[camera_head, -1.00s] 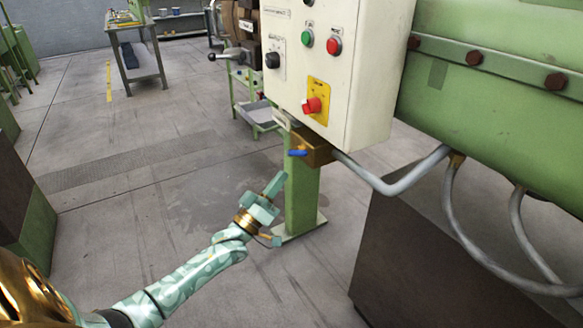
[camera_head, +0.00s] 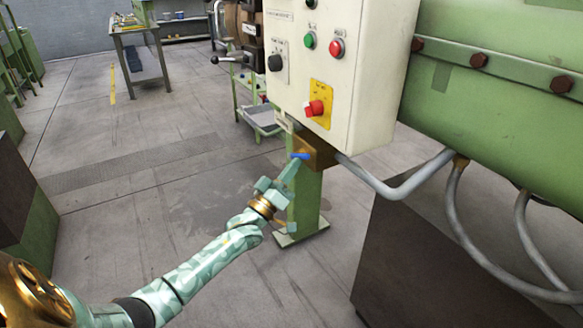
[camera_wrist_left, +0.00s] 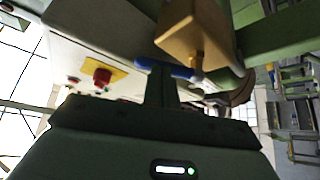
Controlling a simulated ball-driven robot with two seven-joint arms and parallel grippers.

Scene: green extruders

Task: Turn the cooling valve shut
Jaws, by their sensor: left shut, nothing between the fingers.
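The cooling valve is a brass block (camera_head: 318,152) under the white control box, with a small blue lever (camera_head: 300,155) sticking out to the left. In the left wrist view the brass block (camera_wrist_left: 195,32) is at the top and the blue lever (camera_wrist_left: 168,69) lies crosswise just beyond the fingers. My left gripper (camera_head: 291,168) is shut with nothing held, its tip right beside and just below the blue lever. In the wrist view its fingers (camera_wrist_left: 162,82) overlap the lever's near side; I cannot tell whether they touch it. My right gripper is not in view.
The control box (camera_head: 352,90) hangs right above the valve, with a red rotary knob (camera_head: 315,108) on a yellow plate. A grey pipe (camera_head: 390,185) runs right from the valve. A green post (camera_head: 306,205) stands below. The floor to the left is open.

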